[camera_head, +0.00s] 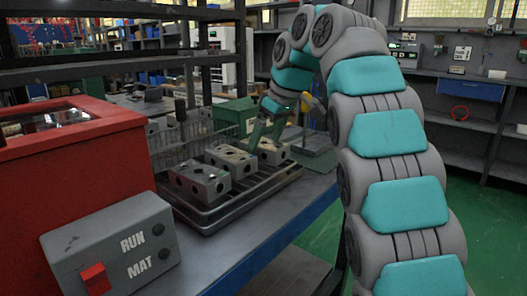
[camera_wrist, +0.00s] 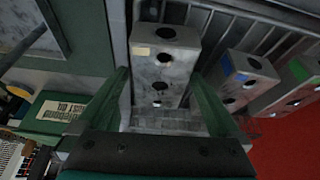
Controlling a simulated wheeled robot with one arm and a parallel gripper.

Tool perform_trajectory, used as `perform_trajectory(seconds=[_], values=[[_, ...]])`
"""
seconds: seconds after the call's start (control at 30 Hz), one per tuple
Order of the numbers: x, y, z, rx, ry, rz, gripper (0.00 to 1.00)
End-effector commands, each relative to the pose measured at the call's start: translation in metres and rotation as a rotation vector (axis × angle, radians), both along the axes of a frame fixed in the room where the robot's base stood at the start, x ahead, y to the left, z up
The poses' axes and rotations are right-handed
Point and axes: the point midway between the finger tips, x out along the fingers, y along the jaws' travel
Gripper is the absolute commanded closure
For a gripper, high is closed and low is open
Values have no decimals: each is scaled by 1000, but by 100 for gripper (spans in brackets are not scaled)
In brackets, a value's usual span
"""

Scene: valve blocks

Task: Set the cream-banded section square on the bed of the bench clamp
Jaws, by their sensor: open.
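The cream-banded section (camera_wrist: 150,75) is a grey block with round holes and a small cream-yellow patch at its upper left edge in the wrist view. It appears to be the farthest block (camera_head: 272,151) on the tray in the head view. My gripper (camera_wrist: 158,78) is open, with its green fingers on either side of this block. In the head view my gripper (camera_head: 264,138) is low over the tray's far end. Contact between fingers and block cannot be told. I cannot clearly make out the bench clamp in either view.
The dark ribbed tray (camera_head: 232,209) also holds a blue-marked block (camera_wrist: 248,80) and a green-marked block (camera_wrist: 290,92). A red machine (camera_head: 75,150) and a grey RUN/MAT box (camera_head: 110,245) stand at left. A labelled green box (camera_wrist: 62,115) is at the wrist view's left.

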Motion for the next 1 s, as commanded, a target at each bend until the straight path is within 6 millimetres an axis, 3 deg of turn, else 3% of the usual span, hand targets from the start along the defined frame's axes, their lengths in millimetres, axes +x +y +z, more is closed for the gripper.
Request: perform_trajectory(seconds=[0.2, 1.0], values=[[0, 0, -3, 0, 0, 0, 1], [0, 0, -3, 0, 0, 0, 91]])
